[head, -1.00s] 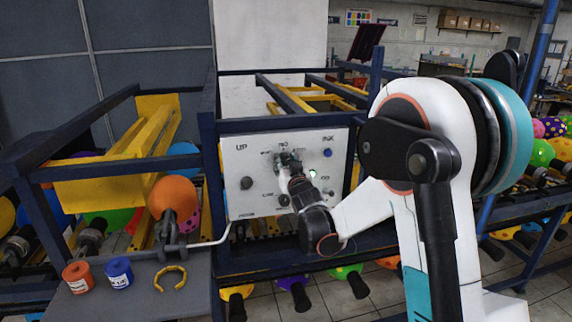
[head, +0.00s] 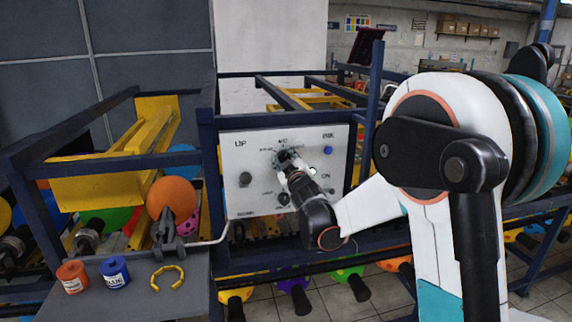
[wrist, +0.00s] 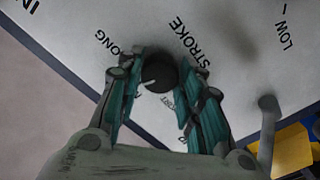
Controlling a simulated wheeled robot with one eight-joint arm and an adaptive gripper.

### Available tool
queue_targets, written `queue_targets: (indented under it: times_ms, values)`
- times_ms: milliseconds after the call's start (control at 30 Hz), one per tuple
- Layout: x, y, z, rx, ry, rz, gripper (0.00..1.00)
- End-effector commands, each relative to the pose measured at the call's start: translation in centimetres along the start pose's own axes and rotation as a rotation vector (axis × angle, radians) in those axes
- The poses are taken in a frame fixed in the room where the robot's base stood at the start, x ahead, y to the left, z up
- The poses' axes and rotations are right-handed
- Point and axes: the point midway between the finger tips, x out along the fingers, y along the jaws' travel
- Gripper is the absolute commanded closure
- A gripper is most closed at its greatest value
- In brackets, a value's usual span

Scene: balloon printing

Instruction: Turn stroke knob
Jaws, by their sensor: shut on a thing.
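The stroke knob (wrist: 159,76) is black and round with a pale pointer line. It sits on the white control panel (head: 245,155) under the printed word STROKE, with LONG printed to its left in the wrist view. My gripper (head: 287,158) reaches the upper middle of the panel and hides most of the knob in the head view. In the wrist view its teal-padded fingers stand on either side of the knob, shut on it. The pointer line slants towards the left finger.
Another dark knob (head: 245,180) and a blue button (head: 328,150) are on the panel. A lever (wrist: 268,115) stands right of my gripper in the wrist view. An orange balloon (head: 172,196) is at left.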

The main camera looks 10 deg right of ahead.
Motion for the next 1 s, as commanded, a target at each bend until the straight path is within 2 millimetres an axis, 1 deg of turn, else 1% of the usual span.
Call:
queue_targets:
  times_ms: [200,433,700,1000]
  values:
    - [-0.01,-0.06,0.06,-0.16,0.0,0.0,0.9]
    - [0.0,-0.03,0.03,-0.27,0.0,0.0,0.9]
    - [0.0,0.0,-0.01,-0.324,0.0,0.0,0.9]
    - [0.0,0.0,-0.02,-0.328,0.0,0.0,0.9]
